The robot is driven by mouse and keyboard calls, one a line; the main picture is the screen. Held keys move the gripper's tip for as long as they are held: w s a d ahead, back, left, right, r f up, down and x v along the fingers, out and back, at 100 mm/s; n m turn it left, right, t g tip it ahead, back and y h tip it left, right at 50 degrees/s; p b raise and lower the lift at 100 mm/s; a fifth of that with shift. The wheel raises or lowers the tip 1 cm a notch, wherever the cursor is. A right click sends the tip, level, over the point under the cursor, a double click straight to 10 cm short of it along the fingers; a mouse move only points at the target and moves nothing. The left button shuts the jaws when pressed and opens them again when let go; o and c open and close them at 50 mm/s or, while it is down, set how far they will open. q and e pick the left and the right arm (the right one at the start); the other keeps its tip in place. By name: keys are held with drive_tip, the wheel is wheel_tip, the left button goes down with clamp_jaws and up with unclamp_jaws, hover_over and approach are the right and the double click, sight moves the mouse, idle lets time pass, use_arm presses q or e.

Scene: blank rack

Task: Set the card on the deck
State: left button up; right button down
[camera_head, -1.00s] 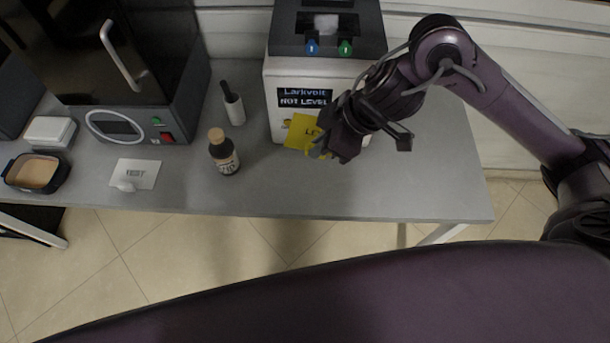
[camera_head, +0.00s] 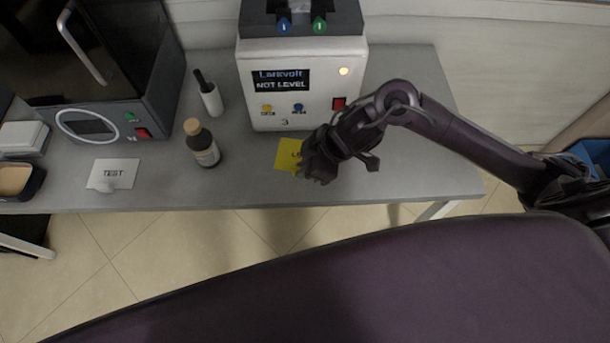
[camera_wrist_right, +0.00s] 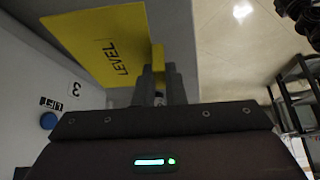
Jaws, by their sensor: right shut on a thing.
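The yellow card (camera_head: 288,153), printed LEVEL in the right wrist view (camera_wrist_right: 100,42), is held at its edge by my right gripper (camera_head: 309,168). The right gripper's fingers (camera_wrist_right: 160,78) are shut on it. In the head view the card is low, just in front of the white machine (camera_head: 268,100), over the grey bench; I cannot tell if it touches the bench top. The machine's display reads NOT LEVEL. No part is clearly marked as the deck. My left gripper is not in view.
A brown bottle (camera_head: 202,145) and a white cylinder with a black handle (camera_head: 209,95) stand left of the card. A TEST card (camera_head: 121,173) lies further left, before a dark oven-like device (camera_head: 110,125). The grey bench (camera_head: 420,165) is clear at right.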

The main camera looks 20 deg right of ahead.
wheel_tip(320, 180, down, 4)
drive_tip(key=shift+f, duration=0.3)
drive_tip(key=shift+f, duration=0.1)
drive_tip(key=shift+f, duration=0.15)
drive_tip(key=c, duration=1.5)
unclamp_jaws()
